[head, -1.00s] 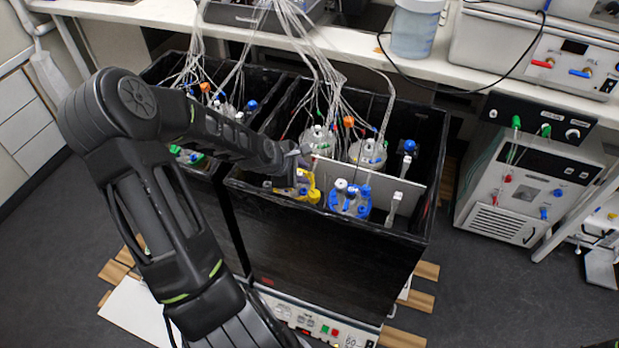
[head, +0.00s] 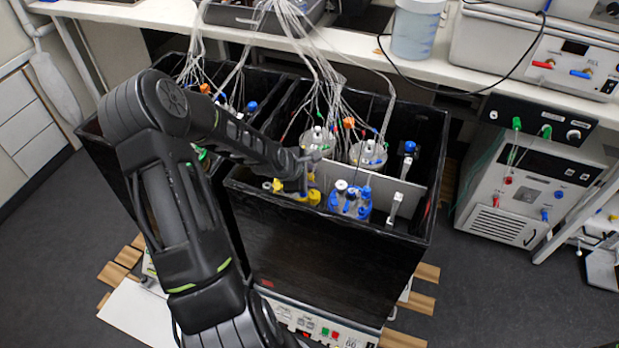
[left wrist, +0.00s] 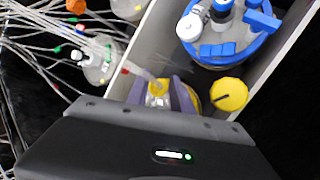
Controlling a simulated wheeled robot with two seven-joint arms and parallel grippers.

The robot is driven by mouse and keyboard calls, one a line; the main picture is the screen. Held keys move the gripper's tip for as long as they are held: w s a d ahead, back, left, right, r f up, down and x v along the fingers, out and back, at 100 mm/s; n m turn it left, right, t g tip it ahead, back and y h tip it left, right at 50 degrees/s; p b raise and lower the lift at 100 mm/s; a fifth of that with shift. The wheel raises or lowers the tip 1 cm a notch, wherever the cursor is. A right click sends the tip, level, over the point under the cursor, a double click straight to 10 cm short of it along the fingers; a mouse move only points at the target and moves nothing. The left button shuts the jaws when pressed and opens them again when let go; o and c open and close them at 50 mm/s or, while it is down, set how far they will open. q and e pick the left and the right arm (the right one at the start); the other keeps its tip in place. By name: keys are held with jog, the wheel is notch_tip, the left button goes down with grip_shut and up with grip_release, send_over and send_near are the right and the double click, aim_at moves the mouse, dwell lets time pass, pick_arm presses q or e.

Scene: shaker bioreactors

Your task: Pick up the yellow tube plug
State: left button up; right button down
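A yellow vessel cap assembly stands at the front left of the black box, with yellow caps (head: 313,196) showing beside my left gripper (head: 303,183). In the left wrist view, a small yellow tube plug (left wrist: 157,87) with a pale piece below it shows between the two purple-grey fingers of my left gripper (left wrist: 160,93). The fingers stand apart on either side of it; contact cannot be made out. A round yellow cap (left wrist: 228,94) lies to the right of the fingers. The gripper body hides the lower part of the view. My right gripper is not in view.
A vessel with blue caps (head: 349,200) stands close to the right. A grey divider plate (head: 372,183) runs behind both. Clear vessels (head: 368,154) with many thin tubes stand beyond it. The black box's front wall (head: 310,245) is near the gripper.

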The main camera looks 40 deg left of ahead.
pick_arm(q)
jog(key=shift+c, duration=0.3)
grip_shut()
dwell(0.3)
